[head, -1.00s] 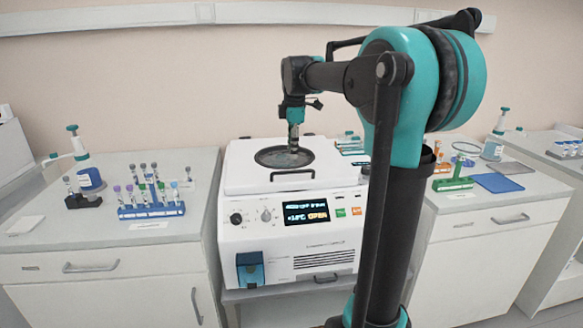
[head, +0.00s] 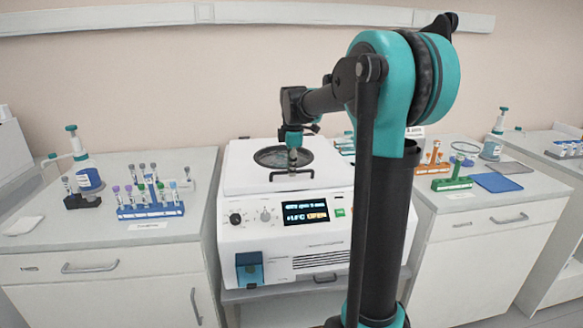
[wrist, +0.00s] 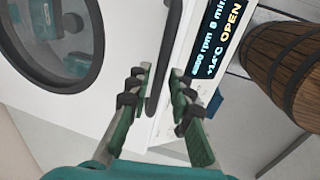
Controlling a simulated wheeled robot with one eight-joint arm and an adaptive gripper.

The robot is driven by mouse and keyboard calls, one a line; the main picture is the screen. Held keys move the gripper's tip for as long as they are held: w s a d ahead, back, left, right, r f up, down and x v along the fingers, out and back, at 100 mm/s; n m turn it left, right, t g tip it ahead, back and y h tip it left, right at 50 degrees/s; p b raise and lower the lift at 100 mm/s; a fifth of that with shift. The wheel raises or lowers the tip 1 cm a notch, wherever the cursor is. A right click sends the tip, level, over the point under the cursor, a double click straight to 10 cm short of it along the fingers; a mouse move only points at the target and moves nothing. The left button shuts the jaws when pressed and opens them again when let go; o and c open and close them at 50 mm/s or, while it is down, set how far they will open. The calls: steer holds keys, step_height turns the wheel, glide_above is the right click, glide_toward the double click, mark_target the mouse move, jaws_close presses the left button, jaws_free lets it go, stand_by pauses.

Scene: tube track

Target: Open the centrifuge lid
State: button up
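The white centrifuge (head: 285,225) stands in the middle of the head view, with its lid (head: 242,180) down flat. The lid has a round dark window (head: 270,157) and a black bar handle (head: 272,178) near its front edge. My gripper (head: 293,165) points down over the handle. In the wrist view my gripper (wrist: 160,85) is open, and the dark handle (wrist: 168,50) runs between its two fingers, nearer the left one. I cannot tell whether either finger touches it. The front display (head: 306,211) reads OPEN.
Left counter: a blue tube rack (head: 150,210) and a wash bottle (head: 87,172). Right counter: a green rack (head: 452,184), an orange rack (head: 434,168) and a blue mat (head: 496,182). A wooden barrel (wrist: 290,65) shows at right in the wrist view.

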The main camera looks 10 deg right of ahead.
jaws_close()
steer(key=shift+r, duration=0.1)
